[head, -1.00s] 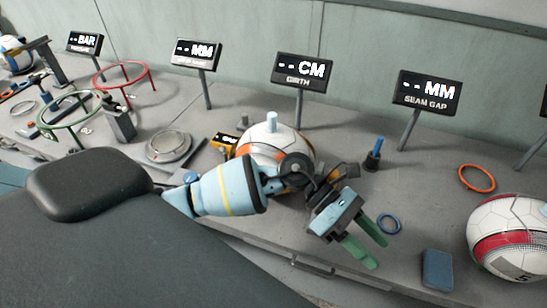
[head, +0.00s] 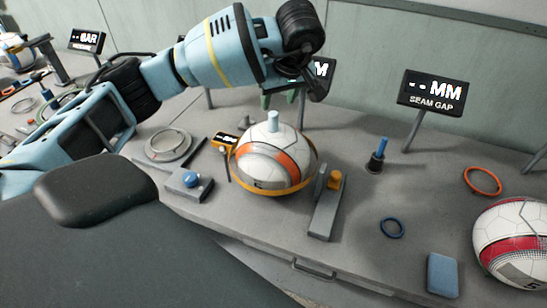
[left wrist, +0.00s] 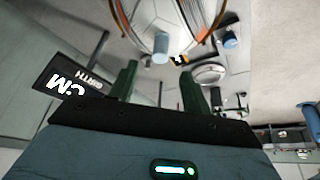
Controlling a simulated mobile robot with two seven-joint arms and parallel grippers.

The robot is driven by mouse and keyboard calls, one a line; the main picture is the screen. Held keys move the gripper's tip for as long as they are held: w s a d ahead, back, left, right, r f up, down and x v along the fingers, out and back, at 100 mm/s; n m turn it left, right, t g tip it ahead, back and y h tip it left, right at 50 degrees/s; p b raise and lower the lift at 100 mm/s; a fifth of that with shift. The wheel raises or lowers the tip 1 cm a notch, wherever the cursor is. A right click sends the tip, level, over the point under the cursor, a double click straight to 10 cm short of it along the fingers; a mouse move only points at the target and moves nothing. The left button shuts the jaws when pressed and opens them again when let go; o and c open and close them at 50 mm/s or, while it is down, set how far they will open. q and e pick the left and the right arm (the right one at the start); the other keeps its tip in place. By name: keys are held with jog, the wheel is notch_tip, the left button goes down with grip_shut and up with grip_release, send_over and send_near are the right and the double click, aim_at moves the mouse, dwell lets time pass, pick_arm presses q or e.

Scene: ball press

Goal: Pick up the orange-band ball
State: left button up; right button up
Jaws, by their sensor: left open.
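The orange-band ball (head: 272,158) is white with grey and orange panels. It sits on the bench with a pale blue peg (head: 273,120) standing up at its top and a thin yellow band around its lower part. My left gripper (head: 278,99) is open and empty, raised behind the ball with its green fingers pointing down, apart from it. In the left wrist view, the ball (left wrist: 165,15) shows at the top edge, beyond the open fingers (left wrist: 157,76). My right gripper is in neither view.
A grey block with an orange knob (head: 328,205) stands right of the ball, and a small box with a blue button (head: 190,184) left of it. The girth sign is partly hidden behind my left arm. A red-band ball (head: 515,240) lies at far right.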

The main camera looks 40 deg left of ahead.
aim_at(274, 113)
pick_arm(q)
jog(key=shift+x, duration=3.95)
jog(key=shift+r, duration=0.1)
grip_shut()
